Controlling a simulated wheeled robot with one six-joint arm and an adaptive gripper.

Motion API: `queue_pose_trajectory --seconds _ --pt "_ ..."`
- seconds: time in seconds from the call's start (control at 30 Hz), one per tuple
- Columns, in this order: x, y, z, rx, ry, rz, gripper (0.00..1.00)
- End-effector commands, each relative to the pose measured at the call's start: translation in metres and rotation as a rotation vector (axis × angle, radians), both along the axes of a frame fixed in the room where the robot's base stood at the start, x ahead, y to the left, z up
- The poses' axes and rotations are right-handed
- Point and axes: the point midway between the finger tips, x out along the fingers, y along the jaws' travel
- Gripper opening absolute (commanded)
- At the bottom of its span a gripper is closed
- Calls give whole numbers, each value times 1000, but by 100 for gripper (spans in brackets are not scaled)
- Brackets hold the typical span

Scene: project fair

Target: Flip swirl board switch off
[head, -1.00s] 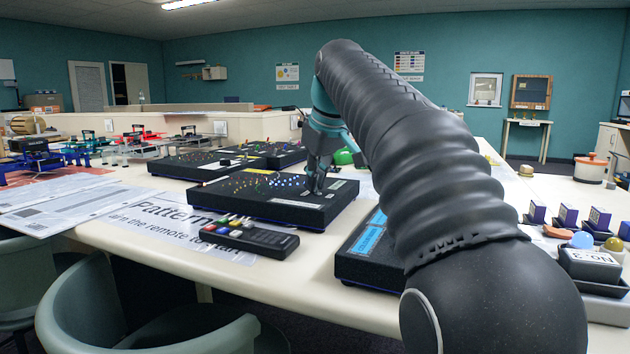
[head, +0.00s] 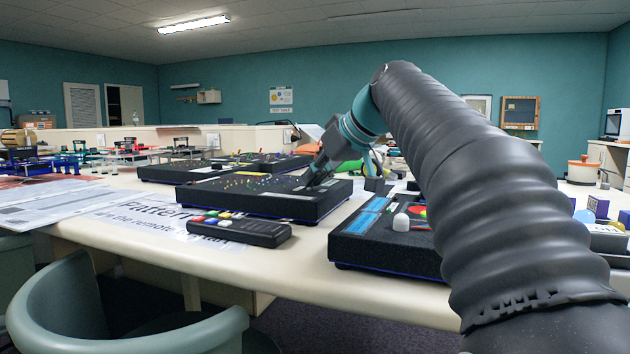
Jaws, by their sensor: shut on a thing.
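The board under my gripper is a flat black slab with small coloured dots in a curved pattern (head: 250,184), which looks like the swirl board. It lies flat in the middle of the white table. My gripper (head: 316,180) reaches down from the right, tilted, with its fingertips at the right part of the board's top. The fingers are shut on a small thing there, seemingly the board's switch. The switch is hidden by the fingers, so its position cannot be told. I cannot clearly tell whether the dots are lit.
A black remote with coloured buttons (head: 240,231) lies in front of the board. Another black board with a blue label (head: 375,240) stands front right, close under my arm. More dark boards (head: 190,171) lie behind. A green chair (head: 120,315) stands at the table's front edge.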

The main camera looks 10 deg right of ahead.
Motion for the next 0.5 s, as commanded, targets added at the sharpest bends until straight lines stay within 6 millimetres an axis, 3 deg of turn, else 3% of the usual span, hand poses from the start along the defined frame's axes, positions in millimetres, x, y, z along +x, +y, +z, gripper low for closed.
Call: queue_pose_trajectory --seconds 0.33,0.37,0.43,0.5 --pt "0 0 1 3 -2 0 0" --pt "0 0 1 2 -2 -1 16" --pt "0 0 1 2 -2 -1 34" --pt "0 0 1 2 -1 -1 34"
